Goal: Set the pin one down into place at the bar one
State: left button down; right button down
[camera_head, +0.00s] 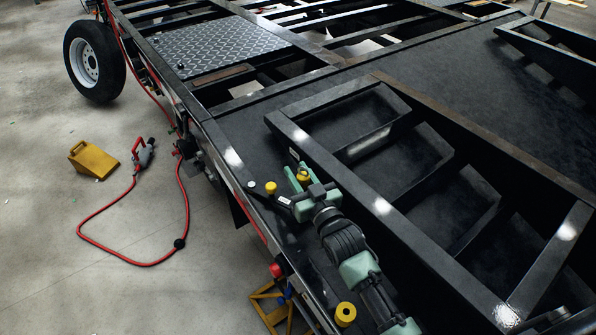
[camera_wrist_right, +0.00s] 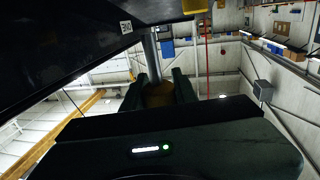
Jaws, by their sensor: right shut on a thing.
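My right gripper (camera_head: 300,182) is shut on a yellow-headed pin (camera_head: 304,175), just left of a long black bar (camera_head: 335,176) of the trailer frame. In the right wrist view the fingers (camera_wrist_right: 158,88) close around a dull yellow-brown part of the pin (camera_wrist_right: 158,96), and a grey shaft runs on beyond them. I cannot tell whether the pin touches the bar. Another yellow-topped piece (camera_head: 271,187) stands left of the gripper on the frame edge. A yellow ring-shaped piece (camera_head: 345,313) lies near the front. My left gripper is not in view.
The black frame has crossbars and open gaps to the right. A diamond-plate panel (camera_head: 215,47) lies at the back. A trailer wheel (camera_head: 95,62), a yellow chock (camera_head: 93,159) and a red hose (camera_head: 100,215) are at the left. The floor there is mostly free.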

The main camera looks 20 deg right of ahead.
jog(key=shift+f+b, duration=2.75)
jog(key=shift+f, duration=1.65)
jog(key=c, duration=1)
grip_release()
jog(key=shift+f, duration=0.1)
